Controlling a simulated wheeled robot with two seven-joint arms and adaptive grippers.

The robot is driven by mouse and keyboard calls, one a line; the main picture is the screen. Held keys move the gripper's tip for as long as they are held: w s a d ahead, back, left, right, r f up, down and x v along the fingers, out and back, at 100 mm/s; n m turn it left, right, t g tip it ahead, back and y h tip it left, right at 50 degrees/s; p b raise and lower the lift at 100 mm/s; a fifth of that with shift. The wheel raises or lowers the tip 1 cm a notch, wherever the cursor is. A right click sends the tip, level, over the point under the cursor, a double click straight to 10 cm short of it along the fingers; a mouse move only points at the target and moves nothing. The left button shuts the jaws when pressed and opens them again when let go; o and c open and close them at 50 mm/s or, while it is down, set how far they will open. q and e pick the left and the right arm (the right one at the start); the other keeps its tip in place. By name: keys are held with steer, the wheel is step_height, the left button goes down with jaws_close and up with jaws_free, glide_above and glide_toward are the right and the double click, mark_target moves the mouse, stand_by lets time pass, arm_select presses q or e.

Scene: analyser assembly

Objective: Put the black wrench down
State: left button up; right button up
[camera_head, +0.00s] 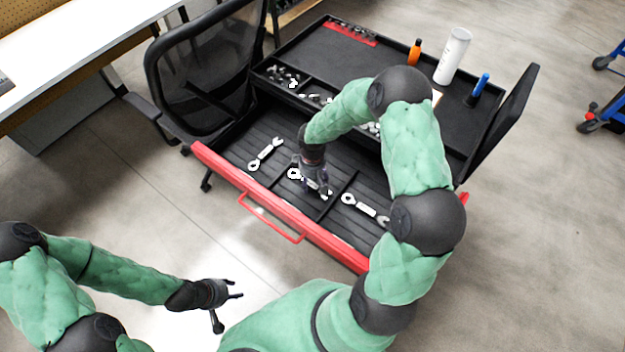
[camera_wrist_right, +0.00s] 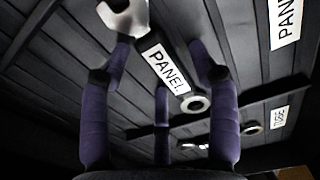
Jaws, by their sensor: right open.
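A wrench with pale metal ends, a dark middle and a white PANEL label (camera_wrist_right: 168,68) lies in the drawer. In the head view it is largely hidden under my right gripper (camera_head: 314,182). In the right wrist view, my right gripper's (camera_wrist_right: 165,72) purple-padded fingers stand apart around the wrench. The gripper is open; whether any finger touches the wrench I cannot tell. My left gripper (camera_head: 228,302) is at the lower left, away from the drawer, with its fingers spread and empty.
The red-fronted drawer (camera_head: 222,172) has low dividers. Another wrench (camera_head: 265,153) lies left of my right gripper, and one (camera_head: 365,207) lies right. An orange bottle (camera_head: 415,52), a white cylinder (camera_head: 453,56) and a blue-handled tool (camera_head: 480,87) stand on the cart top. A black chair (camera_head: 208,70) stands close by.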

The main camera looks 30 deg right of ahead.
mark_target(313, 182)
steer(key=shift+r, duration=0.25)
step_height(313, 182, up, 12)
steer(key=p, duration=0.5)
steer(key=shift+f, duration=0.15)
